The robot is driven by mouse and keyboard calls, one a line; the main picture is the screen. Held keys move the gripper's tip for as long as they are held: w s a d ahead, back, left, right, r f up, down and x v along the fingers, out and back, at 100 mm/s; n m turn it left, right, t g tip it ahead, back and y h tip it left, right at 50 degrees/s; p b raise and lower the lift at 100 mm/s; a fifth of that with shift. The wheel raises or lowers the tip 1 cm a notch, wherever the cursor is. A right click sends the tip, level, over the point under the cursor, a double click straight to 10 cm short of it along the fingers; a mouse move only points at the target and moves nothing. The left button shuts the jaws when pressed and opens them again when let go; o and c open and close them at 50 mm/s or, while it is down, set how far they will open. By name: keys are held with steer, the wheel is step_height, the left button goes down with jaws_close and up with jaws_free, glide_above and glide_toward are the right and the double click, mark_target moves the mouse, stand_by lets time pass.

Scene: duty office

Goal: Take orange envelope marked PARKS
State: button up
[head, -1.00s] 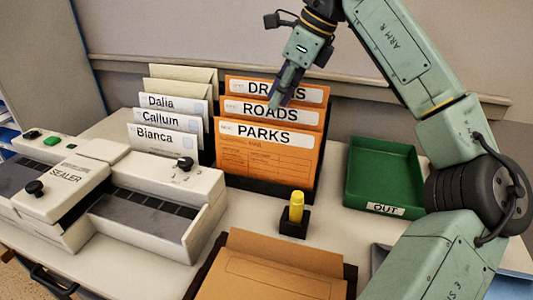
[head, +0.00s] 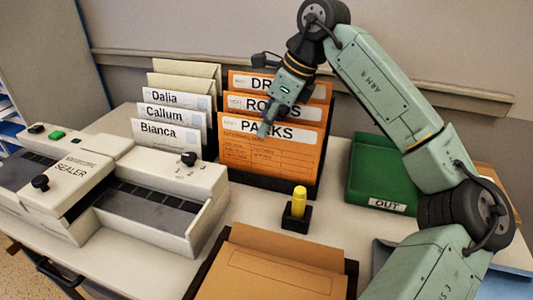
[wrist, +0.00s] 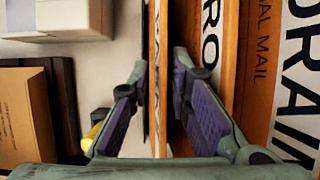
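The orange PARKS envelope (head: 265,158) stands upright at the front of a dark rack (head: 275,188), with ROADS (head: 305,108) and a partly covered third orange envelope (head: 318,90) behind it. My gripper (head: 266,130) points down in front of the PARKS label and covers part of it. In the wrist view my gripper (wrist: 160,62) is open, one purple-padded finger on each side of the thin top edge of the PARKS envelope (wrist: 160,25). I see gaps between pads and envelope. The ROADS envelope (wrist: 207,30) lies beyond the right finger.
White envelopes marked Dalia, Callum and Bianca (head: 168,133) stand left of the orange ones. A sealer (head: 75,175) is at the left. A yellow-topped stick (head: 299,200) stands in a black holder in front. A green OUT tray (head: 385,165) is at the right, beside my arm.

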jaws_close()
steer(key=shift+r, duration=0.15)
